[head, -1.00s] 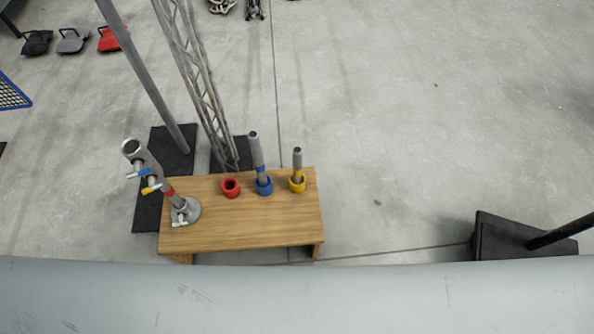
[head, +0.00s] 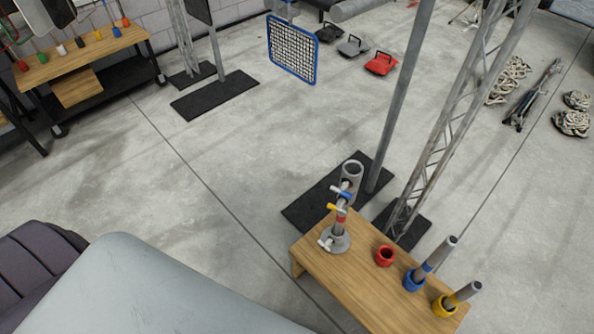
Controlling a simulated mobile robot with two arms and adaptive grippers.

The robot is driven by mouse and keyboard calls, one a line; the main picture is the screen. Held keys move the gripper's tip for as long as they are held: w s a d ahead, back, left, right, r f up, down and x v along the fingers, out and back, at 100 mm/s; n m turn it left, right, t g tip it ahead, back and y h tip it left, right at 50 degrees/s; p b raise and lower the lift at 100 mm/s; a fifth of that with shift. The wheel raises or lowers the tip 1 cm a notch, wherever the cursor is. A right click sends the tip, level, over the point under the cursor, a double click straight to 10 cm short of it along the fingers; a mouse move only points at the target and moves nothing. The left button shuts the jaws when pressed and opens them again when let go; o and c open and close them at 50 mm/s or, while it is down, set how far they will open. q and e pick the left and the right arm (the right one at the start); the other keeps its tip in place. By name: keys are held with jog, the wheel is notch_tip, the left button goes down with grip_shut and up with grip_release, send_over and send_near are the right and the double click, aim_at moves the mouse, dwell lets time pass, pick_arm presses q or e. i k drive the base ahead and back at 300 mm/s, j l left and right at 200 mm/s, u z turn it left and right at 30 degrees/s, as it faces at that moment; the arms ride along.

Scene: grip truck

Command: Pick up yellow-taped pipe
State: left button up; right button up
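The yellow-taped pipe (head: 463,293) is a short grey tube at the lower right of the head view. It stands in a yellow ring holder (head: 444,306) on a small wooden bench (head: 350,287). A blue-taped pipe (head: 438,254) stands beside it in a blue holder (head: 413,281). A red holder (head: 385,256) is empty. Neither of my grippers is in view.
A pole and a lattice truss (head: 455,120) stand on black base plates behind the bench. A wooden workbench (head: 85,55) is at the upper left. Ropes (head: 508,80) lie at the upper right. Open concrete floor (head: 190,190) lies left of the bench.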

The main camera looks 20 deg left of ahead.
aim_at(475, 287)
jog(key=u, duration=0.3)
jog(key=z, duration=1.4)
jog(key=j, duration=0.35)
jog(key=k+j, duration=0.15)
jog(key=j, duration=0.2)
